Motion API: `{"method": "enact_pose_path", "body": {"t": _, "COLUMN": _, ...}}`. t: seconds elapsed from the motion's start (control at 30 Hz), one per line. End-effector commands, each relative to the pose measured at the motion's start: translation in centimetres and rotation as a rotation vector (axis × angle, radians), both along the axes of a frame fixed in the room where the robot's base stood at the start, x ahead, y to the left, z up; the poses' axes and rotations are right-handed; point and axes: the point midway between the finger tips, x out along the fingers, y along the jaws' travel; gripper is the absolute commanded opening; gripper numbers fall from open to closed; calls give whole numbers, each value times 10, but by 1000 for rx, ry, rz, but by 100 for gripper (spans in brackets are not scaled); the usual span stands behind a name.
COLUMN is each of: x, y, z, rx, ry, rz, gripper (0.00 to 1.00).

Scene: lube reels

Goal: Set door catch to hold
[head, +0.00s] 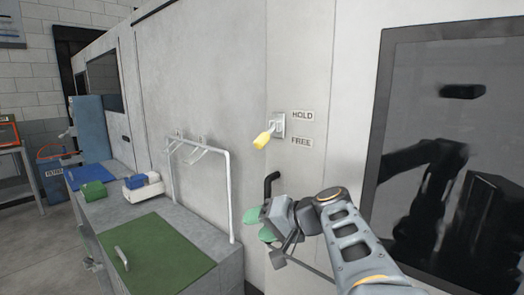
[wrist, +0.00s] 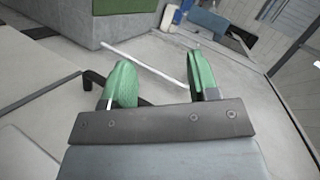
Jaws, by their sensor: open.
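The door catch (head: 264,137) is a lever with a yellow tip on a small metal plate, fixed to the pale wall panel in the head view. Its tip points down and to the left, toward the viewer. A HOLD label (head: 303,116) sits right of the plate's upper part and a FREE label (head: 301,142) sits lower. My gripper (head: 259,224) is below the catch, apart from it, with green fingers. In the wrist view my gripper (wrist: 161,85) is open, with nothing between its fingers. The catch does not show in the wrist view.
A black handle (head: 271,184) sticks out from the panel close to my gripper. A white rail (head: 229,195) stands on the grey bench to the left, beside a green lid (head: 155,255). A dark glass window (head: 460,120) is at right. The panel around the catch is clear.

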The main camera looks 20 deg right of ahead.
Motion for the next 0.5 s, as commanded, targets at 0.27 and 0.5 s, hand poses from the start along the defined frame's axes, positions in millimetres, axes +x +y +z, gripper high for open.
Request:
{"method": "enact_pose_path", "body": {"t": 0.27, "x": 7, "y": -90, "z": 99, "rx": 214, "ry": -456, "rz": -139, "gripper": 55}}
{"method": "enact_pose_path", "body": {"t": 0.5, "x": 2, "y": -116, "z": 135, "rx": 249, "ry": -621, "rz": -172, "gripper": 55}}
